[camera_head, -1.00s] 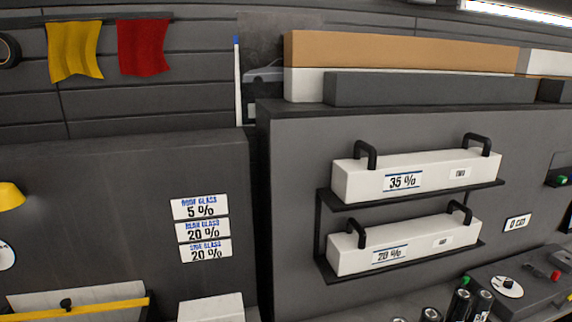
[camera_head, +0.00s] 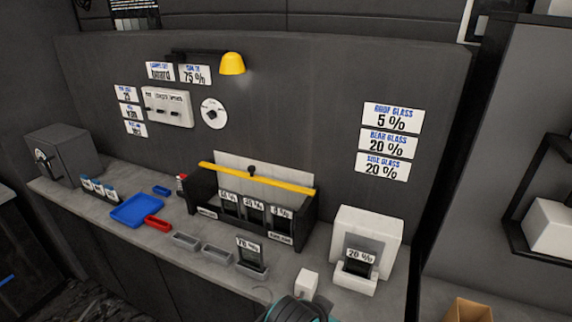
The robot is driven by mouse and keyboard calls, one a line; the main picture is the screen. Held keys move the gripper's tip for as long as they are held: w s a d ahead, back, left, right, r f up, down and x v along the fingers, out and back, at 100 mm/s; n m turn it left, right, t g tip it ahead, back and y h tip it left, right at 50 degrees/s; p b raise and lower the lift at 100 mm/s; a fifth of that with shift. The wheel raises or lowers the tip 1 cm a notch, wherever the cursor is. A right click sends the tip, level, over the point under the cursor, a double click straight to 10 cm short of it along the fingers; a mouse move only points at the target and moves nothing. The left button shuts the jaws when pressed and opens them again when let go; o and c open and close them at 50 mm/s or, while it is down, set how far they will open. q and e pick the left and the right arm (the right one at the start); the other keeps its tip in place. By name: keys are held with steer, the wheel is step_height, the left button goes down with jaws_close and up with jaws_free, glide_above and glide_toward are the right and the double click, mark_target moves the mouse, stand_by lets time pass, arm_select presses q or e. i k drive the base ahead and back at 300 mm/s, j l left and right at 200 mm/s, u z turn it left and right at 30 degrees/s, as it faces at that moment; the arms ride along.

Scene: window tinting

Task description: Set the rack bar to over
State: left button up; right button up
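The yellow rack bar (camera_head: 285,183) runs lengthwise across the top of a black rack (camera_head: 305,224) on the grey bench. A small black knob (camera_head: 251,171) stands at the bar's middle. Several dark samples with white percent labels (camera_head: 253,208) stand upright in the rack below the bar, in front of a pale panel (camera_head: 240,164). I cannot tell whether the bar touches the samples. Neither of my grippers can be made out. A teal and black object (camera_head: 299,310) is cut off at the bottom edge, and I cannot tell what it is.
A 70 % sample (camera_head: 248,250) stands in front of the rack. A white block (camera_head: 388,228) with a 20 % sample stands to its right. A yellow lamp (camera_head: 232,64) hangs above.

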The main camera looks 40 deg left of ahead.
mark_target(251, 169)
steer(key=u, duration=1.55)
steer(key=i+j+z, duration=0.35)
steer(key=i+j, duration=0.35)
steer(key=j, duration=0.1)
